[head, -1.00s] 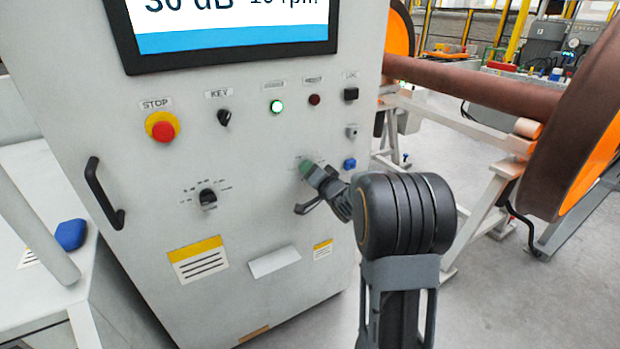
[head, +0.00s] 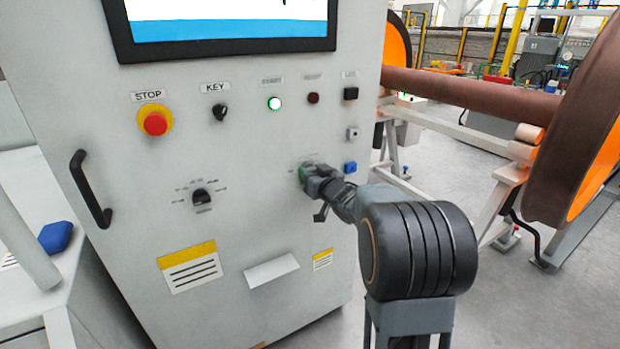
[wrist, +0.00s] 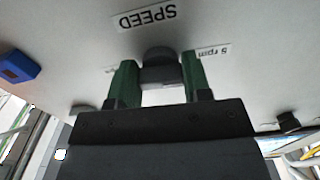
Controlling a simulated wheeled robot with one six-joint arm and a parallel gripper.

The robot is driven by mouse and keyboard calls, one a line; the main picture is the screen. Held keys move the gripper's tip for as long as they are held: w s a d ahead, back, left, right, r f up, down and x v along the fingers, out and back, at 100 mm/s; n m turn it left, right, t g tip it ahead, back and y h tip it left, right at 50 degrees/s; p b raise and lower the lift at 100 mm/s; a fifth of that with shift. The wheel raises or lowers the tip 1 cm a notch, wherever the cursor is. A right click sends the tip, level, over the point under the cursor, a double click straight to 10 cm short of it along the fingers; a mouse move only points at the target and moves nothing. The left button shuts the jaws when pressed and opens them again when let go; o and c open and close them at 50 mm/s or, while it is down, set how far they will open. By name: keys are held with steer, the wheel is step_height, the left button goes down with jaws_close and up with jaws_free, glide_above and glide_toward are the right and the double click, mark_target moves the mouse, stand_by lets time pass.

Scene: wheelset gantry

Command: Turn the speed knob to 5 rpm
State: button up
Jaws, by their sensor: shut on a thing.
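The speed knob (wrist: 160,68) is a dark round knob on the cabinet's light grey front panel. In the wrist view it sits between the green fingers of my gripper (wrist: 158,82), which is shut on it. A SPEED label (wrist: 146,17) and a 5 rpm label (wrist: 213,52) show beside the knob, upside down in this view. In the head view my gripper (head: 308,175) is at the lower right of the panel and hides most of the knob. The direction in which the knob points cannot be told.
The cabinet (head: 120,240) also carries a red stop button (head: 155,124), a key switch (head: 220,112), another dial (head: 202,197), a lit green button (head: 275,103) and a black handle (head: 90,188). A blue plug (head: 350,167) is close to my gripper. A wheelset (head: 480,95) stands at right.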

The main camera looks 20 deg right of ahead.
steer(key=shift+r+n, duration=0.1)
steer(key=shift+n, duration=0.4)
steer(key=o, duration=0.9)
steer(key=s, duration=0.4)
steer(key=s+d+p, duration=0.1)
steer(key=s, duration=0.8)
steer(key=shift+s+d, duration=0.3)
steer(key=shift+s, duration=0.1)
